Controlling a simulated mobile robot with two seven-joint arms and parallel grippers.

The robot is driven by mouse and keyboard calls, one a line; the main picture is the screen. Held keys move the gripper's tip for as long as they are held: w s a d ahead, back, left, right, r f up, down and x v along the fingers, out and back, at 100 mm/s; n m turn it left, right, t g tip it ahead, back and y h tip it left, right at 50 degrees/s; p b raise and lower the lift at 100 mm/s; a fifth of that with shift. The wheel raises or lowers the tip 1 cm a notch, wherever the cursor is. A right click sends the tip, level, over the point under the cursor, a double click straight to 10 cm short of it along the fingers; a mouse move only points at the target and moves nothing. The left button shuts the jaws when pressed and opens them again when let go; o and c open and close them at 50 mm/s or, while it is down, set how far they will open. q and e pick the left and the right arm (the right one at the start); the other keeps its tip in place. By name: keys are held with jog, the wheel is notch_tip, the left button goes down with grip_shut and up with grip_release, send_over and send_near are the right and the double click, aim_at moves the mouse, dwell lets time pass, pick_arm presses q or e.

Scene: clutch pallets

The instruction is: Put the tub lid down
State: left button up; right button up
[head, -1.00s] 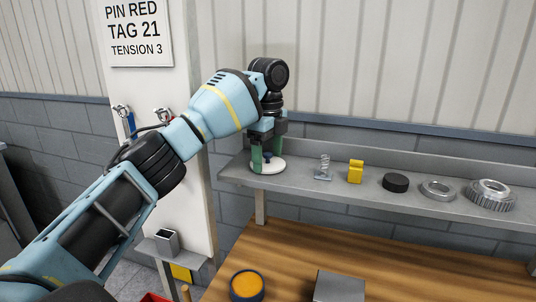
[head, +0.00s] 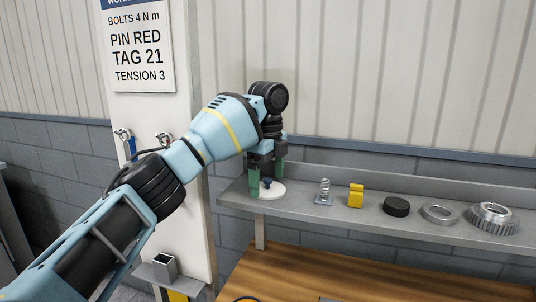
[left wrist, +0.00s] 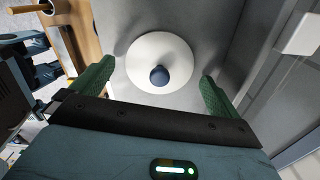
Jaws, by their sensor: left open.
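The tub lid (head: 272,194) is a white disc with a dark blue knob. It lies flat at the left end of the grey metal shelf (head: 340,216). My left gripper (head: 267,190) is above it, pointing down, with its green fingers on either side of the knob. In the left wrist view the lid (left wrist: 160,48) shows whole, and its blue knob (left wrist: 160,75) sits between the spread fingers with a gap on both sides. The left gripper is open and holds nothing. My right gripper is not in view.
Along the shelf to the right stand a spring on a plate (head: 324,192), a yellow block (head: 355,195), a black puck (head: 396,207), a metal ring (head: 438,214) and a gear (head: 493,218). A wooden bench (head: 330,275) is below. A sign (head: 137,45) hangs on the white post.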

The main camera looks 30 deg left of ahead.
aim_at(268, 179)
pick_arm(q)
notch_tip(268, 179, up, 11)
jog(key=shift+r, duration=0.2)
dwell(0.4)
jog(key=shift+s+d+f, duration=0.1)
dwell(0.5)
